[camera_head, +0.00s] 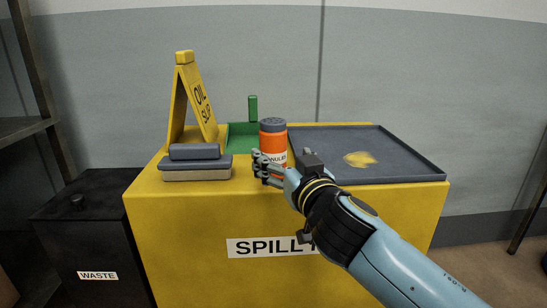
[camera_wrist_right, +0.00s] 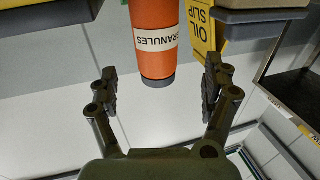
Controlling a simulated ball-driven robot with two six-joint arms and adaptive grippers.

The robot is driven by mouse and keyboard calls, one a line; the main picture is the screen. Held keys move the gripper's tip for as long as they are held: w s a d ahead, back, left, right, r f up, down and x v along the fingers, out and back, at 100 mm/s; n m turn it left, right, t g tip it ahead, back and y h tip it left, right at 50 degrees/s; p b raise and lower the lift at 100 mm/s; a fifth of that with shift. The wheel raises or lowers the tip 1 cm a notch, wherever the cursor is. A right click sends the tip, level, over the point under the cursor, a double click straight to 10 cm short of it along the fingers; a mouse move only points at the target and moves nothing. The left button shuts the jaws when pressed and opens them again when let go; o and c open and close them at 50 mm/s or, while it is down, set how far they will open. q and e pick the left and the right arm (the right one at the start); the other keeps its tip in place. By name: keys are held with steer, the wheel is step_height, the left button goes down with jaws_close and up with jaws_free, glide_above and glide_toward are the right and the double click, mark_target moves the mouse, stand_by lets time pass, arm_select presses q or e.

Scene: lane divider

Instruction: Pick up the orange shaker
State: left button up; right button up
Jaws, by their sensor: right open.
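The orange shaker (camera_head: 272,143) stands upright on the yellow cabinet top, with a grey lid and a white label. In the right wrist view the shaker (camera_wrist_right: 155,18) appears upside down, its label reading GRANULES and its lid towards me. My right gripper (camera_head: 262,166) is at the near side of the shaker and hides part of its lower body. In its wrist view the right gripper (camera_wrist_right: 158,88) is open, with the shaker lying between the lines of its two fingers. Whether a finger touches it I cannot tell. My left gripper is not in view.
A dark tray (camera_head: 412,165) with a yellow patch lies to the right. A green dustpan-like item (camera_head: 240,130) is behind left. A yellow OIL SLIP sign (camera_head: 198,100) and stacked grey blocks (camera_head: 195,162) stand left. A black WASTE bin (camera_head: 90,235) is beside the cabinet (camera_head: 190,260).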

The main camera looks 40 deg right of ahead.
mark_target(278, 149)
steer(key=x, duration=0.7)
steer(key=shift+w+d+p, duration=0.25)
steer(key=shift+d+p, duration=0.05)
steer(key=shift+w, duration=0.2)
steer(key=c, duration=1.2)
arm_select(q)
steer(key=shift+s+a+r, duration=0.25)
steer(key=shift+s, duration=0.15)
arm_select(e)
steer(key=shift+r, duration=0.1)
steer(key=c, duration=0.4)
